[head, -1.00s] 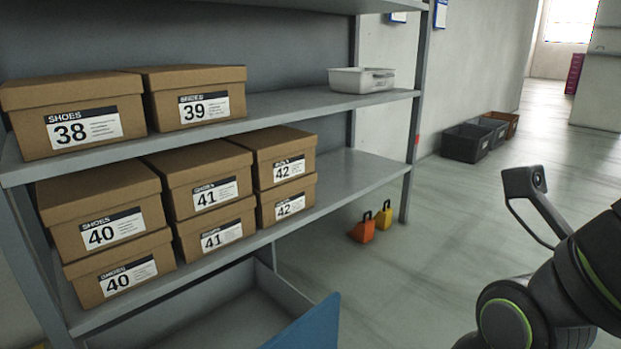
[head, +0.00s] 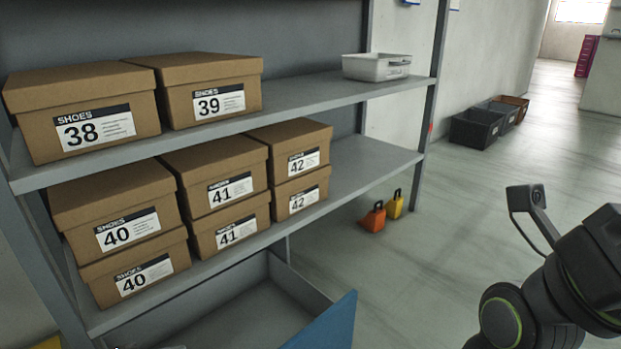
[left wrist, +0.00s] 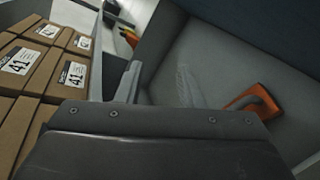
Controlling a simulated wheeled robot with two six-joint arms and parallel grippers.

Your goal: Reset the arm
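My left gripper (left wrist: 160,86) shows in the left wrist view with its two grey fingers apart and nothing seen between them. It is close to a grey-walled bin or drawer, with the boxes to its left. In the head view my left arm is not clearly seen. My right arm (head: 555,290) comes in at the lower right of the head view, bent, over the floor; its gripper fingers are out of the picture.
Shoe boxes 38 (head: 95,129), 39 (head: 219,103) and several others fill the shelf. A white tray (head: 377,68) stands on the upper board. A blue-fronted drawer (head: 328,322) juts out below. An orange-handled object (left wrist: 258,102) shows in the left wrist view.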

